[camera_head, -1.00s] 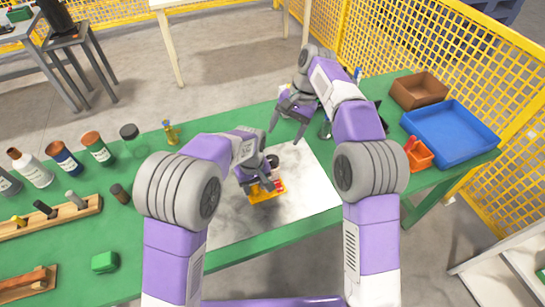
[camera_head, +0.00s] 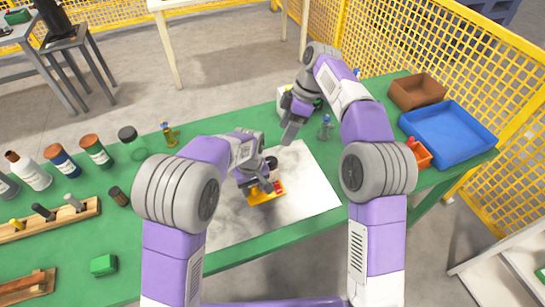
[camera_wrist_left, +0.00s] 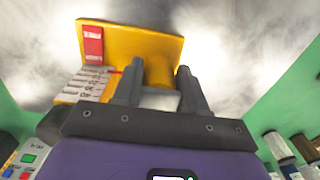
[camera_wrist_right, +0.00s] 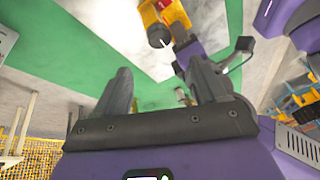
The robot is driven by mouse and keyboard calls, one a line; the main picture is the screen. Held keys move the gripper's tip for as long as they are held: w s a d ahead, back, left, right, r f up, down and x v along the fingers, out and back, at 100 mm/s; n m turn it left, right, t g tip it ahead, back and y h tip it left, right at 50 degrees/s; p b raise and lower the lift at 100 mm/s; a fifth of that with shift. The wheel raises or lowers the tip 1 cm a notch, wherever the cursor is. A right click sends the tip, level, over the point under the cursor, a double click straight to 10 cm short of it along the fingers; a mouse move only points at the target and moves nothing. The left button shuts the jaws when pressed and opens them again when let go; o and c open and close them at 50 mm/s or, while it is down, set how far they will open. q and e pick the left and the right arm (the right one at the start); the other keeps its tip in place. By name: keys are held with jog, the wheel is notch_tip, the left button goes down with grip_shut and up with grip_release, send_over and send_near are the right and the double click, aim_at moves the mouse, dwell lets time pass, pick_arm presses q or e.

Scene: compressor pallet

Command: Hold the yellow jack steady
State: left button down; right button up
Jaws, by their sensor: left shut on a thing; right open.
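The yellow jack (camera_head: 262,194) sits on the white marbled plate (camera_head: 310,190), with a red label on it. It also shows in the left wrist view (camera_wrist_left: 115,43), where a printed tag lies at its left side. My left gripper (camera_head: 254,184) is shut on the jack's raised part; its two fingers (camera_wrist_left: 158,75) stand on either side of that part. My right gripper (camera_head: 294,128) is open and empty, above and beyond the plate's far edge. In the right wrist view its fingers (camera_wrist_right: 158,65) are apart, and the jack (camera_wrist_right: 165,12) shows at the top.
Bottles (camera_head: 62,160) and a wooden rack (camera_head: 60,220) stand on the left of the green table (camera_head: 140,270). A blue tray (camera_head: 450,130), a brown box (camera_head: 417,90) and an orange bin (camera_head: 422,157) are at the right. A small brass-coloured item (camera_head: 170,134) stands at the far edge.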

aim_at(271, 161)
jog(key=a+f+n, duration=0.1)
jog(key=f, duration=0.2)
jog(key=s+a+f+n, duration=0.1)
jog(key=f+n, duration=0.1)
jog(key=f, duration=0.2)
jog(key=a+f+n, duration=0.2)
jog(key=f, duration=0.1)
jog(key=shift+s+f, duration=0.35)
jog(key=shift+f, duration=0.05)
jog(key=shift+c, duration=0.3)
jog(key=c, duration=1)
jog(key=shift+m+t+y, duration=0.3)
jog(key=shift+m+t, duration=0.3)
jog(key=shift+m, duration=1)
jog(key=o, duration=1.1)
jog(key=shift+c, duration=0.2)
